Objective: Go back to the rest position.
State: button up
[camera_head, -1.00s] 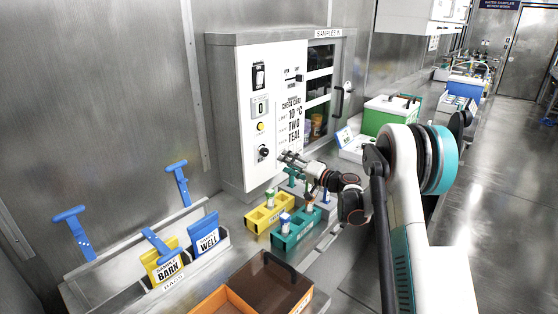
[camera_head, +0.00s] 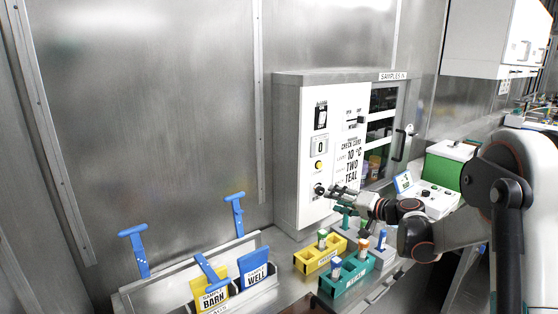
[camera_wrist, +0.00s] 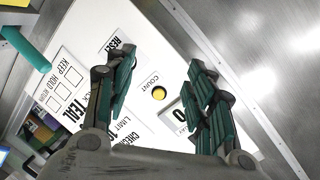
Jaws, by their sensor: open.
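My gripper (camera_head: 342,191) is in front of the lower part of the white control panel (camera_head: 314,126) of the samples cabinet, near its black knob. In the wrist view my gripper (camera_wrist: 160,85) has its two green-padded fingers spread wide with nothing between them. The panel face (camera_wrist: 147,62) shows behind the fingers, with a yellow button (camera_wrist: 158,93) and a counter reading 0 (camera_wrist: 180,115). I cannot tell from these views whether a fingertip touches the panel.
A yellow rack (camera_head: 312,265) and a teal rack (camera_head: 345,284) holding vials stand below my gripper. A green and white box (camera_head: 445,168) stands to the right. Blue and yellow sample cards, BARN (camera_head: 214,299) and WELL (camera_head: 256,278), stand at the left. The wall behind is bare.

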jog(key=s+a+r+n+g+h, duration=0.1)
jog(key=s+a+r+g+h, duration=0.15)
jog(key=s, duration=0.75)
jog(key=s+a+r+n+g+h, duration=0.1)
jog(key=s+a+r, duration=0.25)
jog(key=s, duration=0.65)
jog(key=s+d+f+n+h, duration=0.1)
jog(key=s+d+f+h, duration=0.1)
jog(key=s, duration=1)
jog(key=s+d+f+n+g+h, duration=0.1)
jog(key=s+d+f+h, duration=0.1)
jog(key=s, duration=1.1)
jog(key=shift+s+d+f+h, duration=0.15)
jog(key=shift+d+f+h, duration=0.05)
jog(key=shift+f+h, duration=0.7)
